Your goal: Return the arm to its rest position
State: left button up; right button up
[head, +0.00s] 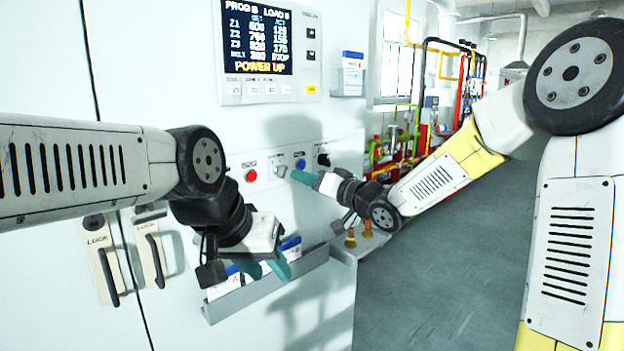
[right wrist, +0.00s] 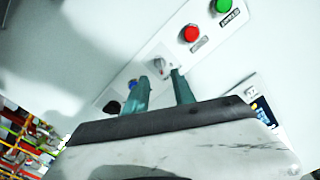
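My right gripper (head: 297,176) points at the button row on the white cabinet in the head view. In the right wrist view its two teal fingers (right wrist: 158,86) stand apart with nothing held between them. A grey selector knob (right wrist: 160,66) lies just beyond the gap between the fingertips; I cannot tell whether they touch it. It also shows in the head view (head: 280,171). My left gripper (head: 262,270) hangs lower, in front of the document tray, pointing down. Its teal fingers look apart and empty.
The cabinet carries a display (head: 257,38) reading POWER UP, a red button (head: 251,176), a blue button (head: 300,164) and a black switch (head: 323,159). A grey tray (head: 310,266) with papers juts out below. LOCK handles (head: 155,260) are at left. Open floor (head: 455,260) lies right.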

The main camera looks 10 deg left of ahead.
jog(key=shift+d, duration=0.1)
jog(key=s+d+f+m+h, duration=0.1)
jog(key=s+d+h, duration=0.4)
jog(key=d, duration=0.5)
jog(key=s+d+f+m+h, duration=0.15)
jog(key=s+d+h, duration=0.25)
jog(key=d+h, duration=0.5)
jog(key=s+d+f+g, duration=0.1)
jog(key=s+d, duration=0.1)
jog(key=s, duration=0.4)
jog(key=s+d+f+g+y, duration=0.1)
jog(key=s+d+g, duration=0.1)
jog(key=s, duration=0.5)
jog(key=s+d+f+m+g+y, duration=0.1)
jog(key=s+d, duration=0.2)
jog(key=s, duration=0.3)
jog(key=shift+s+d+f+g, duration=0.25)
jog(key=shift+f+g, duration=0.1)
jog(key=shift+g, duration=0.05)
